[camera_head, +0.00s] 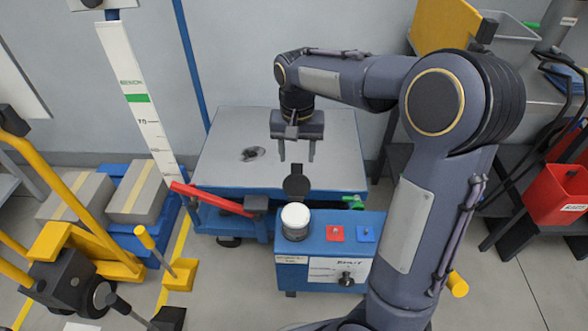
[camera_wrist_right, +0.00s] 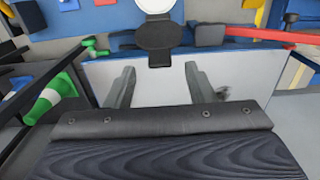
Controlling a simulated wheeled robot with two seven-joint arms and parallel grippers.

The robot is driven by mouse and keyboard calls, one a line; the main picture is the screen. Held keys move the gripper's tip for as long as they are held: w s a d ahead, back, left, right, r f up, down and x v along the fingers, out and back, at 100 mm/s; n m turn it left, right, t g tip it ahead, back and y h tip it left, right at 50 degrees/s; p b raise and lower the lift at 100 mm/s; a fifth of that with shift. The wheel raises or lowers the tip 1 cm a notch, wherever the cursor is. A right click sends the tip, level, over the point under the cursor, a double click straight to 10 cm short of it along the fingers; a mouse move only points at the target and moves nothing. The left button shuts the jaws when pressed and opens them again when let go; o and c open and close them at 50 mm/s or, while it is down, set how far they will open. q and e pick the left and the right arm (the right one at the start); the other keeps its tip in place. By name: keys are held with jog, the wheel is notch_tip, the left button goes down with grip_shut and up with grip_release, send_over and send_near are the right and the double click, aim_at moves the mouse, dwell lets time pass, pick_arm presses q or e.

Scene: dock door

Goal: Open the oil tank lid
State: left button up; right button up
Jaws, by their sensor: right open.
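The oil tank is a blue box (camera_head: 312,270) with white labels, standing on the floor in front of a low table. On its top left is a round white-topped neck (camera_head: 295,216). A black round lid (camera_head: 296,185) stands tilted back behind the neck, looking open; the lid also shows in the right wrist view (camera_wrist_right: 158,35), beside the white round (camera_wrist_right: 155,5). My right gripper (camera_head: 297,155) is open and empty, above and behind the lid, over the table top. Its fingers (camera_wrist_right: 160,75) point toward the lid with a visible gap. My left gripper is out of view.
A grey-topped blue table (camera_head: 220,165) lies under my right gripper. A red bar (camera_head: 210,198) reaches close to the tank's left. Red (camera_head: 336,233) and blue (camera_head: 366,234) squares sit on the tank. Yellow rails (camera_head: 80,210) stand left; a red bin (camera_head: 560,195) stands right.

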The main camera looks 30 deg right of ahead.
aim_at(297, 166)
jog(key=shift+f+b, duration=0.6)
jog(key=shift+f, duration=1.35)
jog(key=shift+s, duration=0.1)
grip_shut()
